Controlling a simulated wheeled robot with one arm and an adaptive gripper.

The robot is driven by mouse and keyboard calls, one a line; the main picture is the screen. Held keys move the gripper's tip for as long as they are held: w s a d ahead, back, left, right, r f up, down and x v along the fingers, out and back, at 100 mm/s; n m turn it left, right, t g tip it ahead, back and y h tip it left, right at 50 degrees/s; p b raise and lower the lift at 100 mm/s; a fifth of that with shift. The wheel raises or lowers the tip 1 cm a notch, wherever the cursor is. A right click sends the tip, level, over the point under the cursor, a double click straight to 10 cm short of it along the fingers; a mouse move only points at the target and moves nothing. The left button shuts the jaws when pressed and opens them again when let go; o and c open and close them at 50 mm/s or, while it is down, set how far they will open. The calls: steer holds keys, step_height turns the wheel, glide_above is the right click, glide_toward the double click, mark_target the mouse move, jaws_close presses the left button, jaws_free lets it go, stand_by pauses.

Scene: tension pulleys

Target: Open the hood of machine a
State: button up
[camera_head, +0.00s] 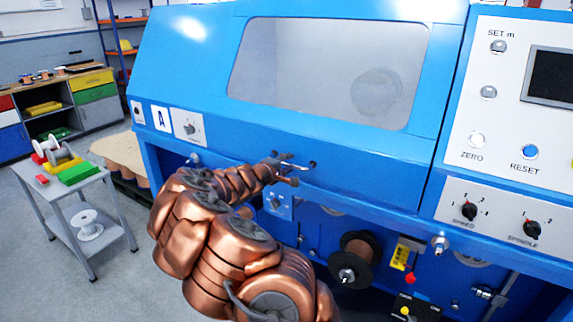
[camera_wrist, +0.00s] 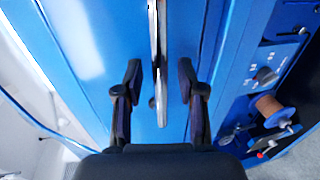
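The hood handle (camera_head: 312,164) sits at the lower front of the hood, partly hidden by my gripper (camera_head: 284,168) in the head view. In the wrist view, the handle is a shiny metal bar (camera_wrist: 158,50) running lengthwise between the two dark fingers of my gripper (camera_wrist: 160,82). The fingers are open, one on each side of the bar, with visible gaps.
A control panel (camera_head: 505,125) with knobs and a screen is on the right. Below the hood are a copper-coloured wire spool (camera_head: 358,260) and small fittings. A grey cart (camera_head: 75,190) with spools stands at the left. Open floor shows around it.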

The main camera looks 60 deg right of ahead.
jaws_close()
stand_by(0.7)
